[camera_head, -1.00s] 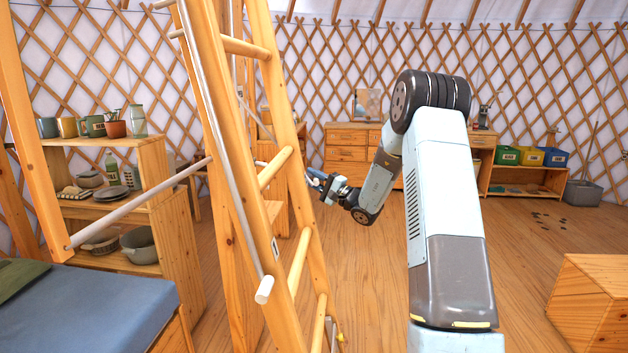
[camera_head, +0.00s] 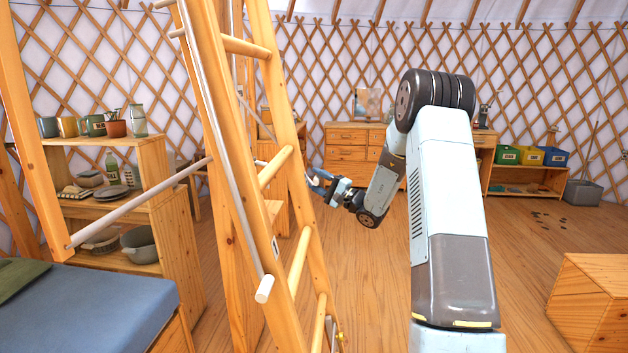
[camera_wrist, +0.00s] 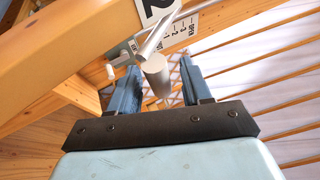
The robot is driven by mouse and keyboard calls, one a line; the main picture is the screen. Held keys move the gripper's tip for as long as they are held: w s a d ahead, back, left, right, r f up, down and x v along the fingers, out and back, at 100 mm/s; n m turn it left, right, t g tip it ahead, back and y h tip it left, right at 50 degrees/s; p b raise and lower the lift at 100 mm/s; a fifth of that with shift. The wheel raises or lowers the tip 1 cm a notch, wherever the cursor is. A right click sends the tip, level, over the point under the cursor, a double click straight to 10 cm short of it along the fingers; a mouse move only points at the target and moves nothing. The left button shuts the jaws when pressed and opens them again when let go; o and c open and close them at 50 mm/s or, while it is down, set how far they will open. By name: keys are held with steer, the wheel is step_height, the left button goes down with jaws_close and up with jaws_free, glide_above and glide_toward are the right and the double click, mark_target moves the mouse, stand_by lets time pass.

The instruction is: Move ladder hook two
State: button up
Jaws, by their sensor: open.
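The wooden ladder (camera_head: 278,95) leans in the middle of the head view. In the wrist view, a grey metal hook or handle (camera_wrist: 155,72) with a rounded end projects from a ladder beam (camera_wrist: 85,50). Beside it are a plate marked "2" (camera_wrist: 158,10) and a small scale reading "OPEN" (camera_wrist: 178,32). My gripper (camera_wrist: 160,85) is open, its blue fingers on either side of the grey end, with no visible grip. In the head view my gripper (camera_head: 320,183) is just right of the ladder's right rail; its contact with the hook cannot be made out there.
A bed (camera_head: 95,310) and shelves with crockery (camera_head: 170,190) stand at the left. A white-tipped rod (camera_head: 264,288) runs along the ladder. A wooden box (camera_head: 590,300) is at the right. Drawers (camera_head: 346,143) and coloured bins (camera_head: 530,156) are at the back. Floor right of my arm is mostly clear.

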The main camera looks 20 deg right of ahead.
steer(key=v, duration=1.2)
steer(key=shift+s+f, duration=0.1)
